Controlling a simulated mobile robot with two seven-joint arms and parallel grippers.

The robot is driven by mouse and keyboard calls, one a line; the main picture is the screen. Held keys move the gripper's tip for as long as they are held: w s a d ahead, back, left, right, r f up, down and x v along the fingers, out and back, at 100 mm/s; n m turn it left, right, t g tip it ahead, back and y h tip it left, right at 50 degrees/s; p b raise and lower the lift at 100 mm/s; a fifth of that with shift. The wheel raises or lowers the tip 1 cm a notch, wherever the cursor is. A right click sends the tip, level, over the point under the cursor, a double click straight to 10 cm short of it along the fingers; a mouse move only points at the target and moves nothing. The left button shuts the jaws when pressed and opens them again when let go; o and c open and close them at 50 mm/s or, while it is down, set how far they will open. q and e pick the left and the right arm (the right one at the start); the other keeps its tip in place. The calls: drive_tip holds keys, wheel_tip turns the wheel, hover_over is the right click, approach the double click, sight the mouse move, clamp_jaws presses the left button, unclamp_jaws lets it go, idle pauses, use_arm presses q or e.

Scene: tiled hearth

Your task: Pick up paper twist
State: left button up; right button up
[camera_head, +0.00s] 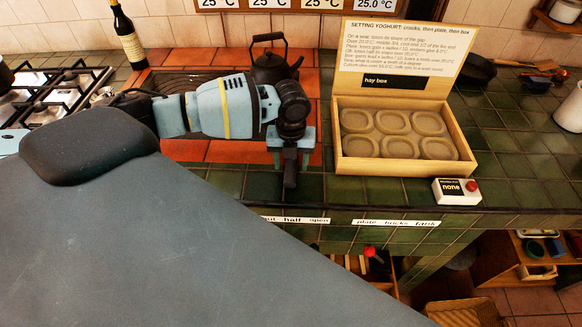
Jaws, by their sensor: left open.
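I cannot make out a paper twist anywhere in this view. My left gripper (291,165) hangs at the end of my blue and grey left arm, pointing down over the front part of the green tiled counter (342,190). Its jaws are open, and I see nothing held in them. It is left of the open wooden hay box (338,164) and apart from it. My right gripper is not in view. A large dark grey part of my body hides the lower left, and the left arm hides some of the counter behind it.
The hay box holds several round-cornered pale pads. A black kettle (276,66) stands behind my gripper, a dark bottle (128,38) at the back left beside a gas hob (62,88). A white button box (456,191) sits at the front edge. Green tiles at right are mostly clear.

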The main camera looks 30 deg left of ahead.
sight(292, 167)
use_arm(q)
drive_tip(key=c, duration=1)
drive_tip(key=shift+c, duration=0.2)
drive_tip(key=shift+r, duration=0.85)
drive_tip(key=shift+s+d+r, duration=0.1)
drive_tip(key=shift+d+r, duration=0.05)
drive_tip(key=shift+r, duration=0.35)
drive_tip(key=shift+s+d+r, duration=0.1)
drive_tip(key=shift+d+r, duration=0.05)
drive_tip(key=shift+r, duration=0.3)
drive_tip(key=s+d, duration=0.3)
drive_tip(key=d, duration=0.4)
drive_tip(key=s+d+r, duration=0.1)
drive_tip(key=s+d, duration=0.2)
drive_tip(key=d, duration=0.3)
drive_tip(key=shift+s+d+r, duration=0.2)
drive_tip(key=shift+s+d, duration=0.2)
